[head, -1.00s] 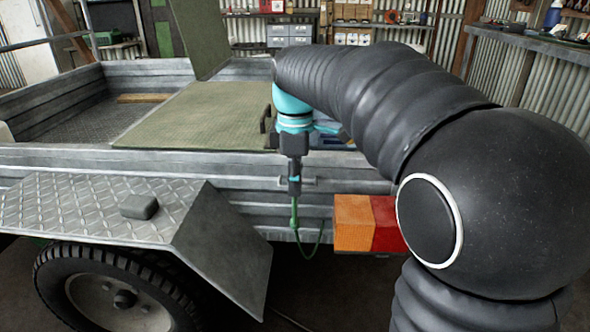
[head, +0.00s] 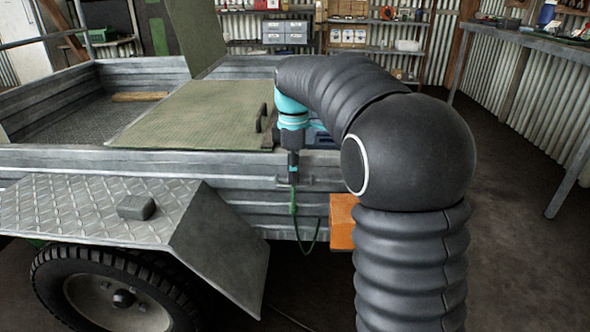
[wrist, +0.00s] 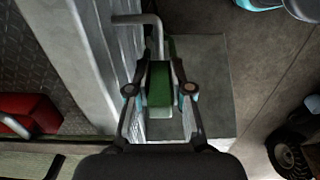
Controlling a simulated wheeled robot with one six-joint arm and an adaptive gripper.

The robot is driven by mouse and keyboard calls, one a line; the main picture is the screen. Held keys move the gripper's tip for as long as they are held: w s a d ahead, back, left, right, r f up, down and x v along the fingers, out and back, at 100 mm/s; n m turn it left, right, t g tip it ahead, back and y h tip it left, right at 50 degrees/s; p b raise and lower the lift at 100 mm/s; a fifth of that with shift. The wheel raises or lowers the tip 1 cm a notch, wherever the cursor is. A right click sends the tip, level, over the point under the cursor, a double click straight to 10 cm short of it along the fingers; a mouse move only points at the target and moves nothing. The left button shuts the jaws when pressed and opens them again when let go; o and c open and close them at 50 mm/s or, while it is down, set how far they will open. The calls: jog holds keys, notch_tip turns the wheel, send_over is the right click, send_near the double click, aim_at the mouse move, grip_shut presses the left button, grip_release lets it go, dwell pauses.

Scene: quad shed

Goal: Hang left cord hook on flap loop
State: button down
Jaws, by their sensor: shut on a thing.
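The cord is green (head: 302,240) and hangs in a loop below my gripper (head: 293,176), outside the grey trailer side wall. In the wrist view my gripper (wrist: 160,90) is shut on a green piece (wrist: 159,74) of the cord hook between its two fingers. A bent grey metal rod (wrist: 148,20) stands just beyond the fingers beside the wall; I cannot tell whether it is the flap loop or whether the hook touches it. In the head view a small bracket (head: 312,181) sits on the wall beside the gripper. The hook's tip is hidden.
The green flap board (head: 190,115) with a dark handle (head: 262,117) covers part of the trailer bed. The fender (head: 100,205) and wheel (head: 125,300) are at the left; an orange lamp (head: 342,222) is right of the cord. A bench (head: 525,40) stands far right with open floor before it.

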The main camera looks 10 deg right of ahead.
jog(key=shift+f, duration=0.15)
jog(key=c, duration=1.1)
grip_release()
jog(key=shift+o, duration=0.2)
jog(key=shift+f+b, duration=0.15)
jog(key=shift+b, duration=0.35)
notch_tip(320, 180, up, 14)
jog(key=p, duration=0.3)
jog(key=shift+d+f, duration=0.1)
jog(key=shift+f, duration=0.05)
jog(key=shift+r, duration=0.2)
jog(key=shift+s, duration=0.1)
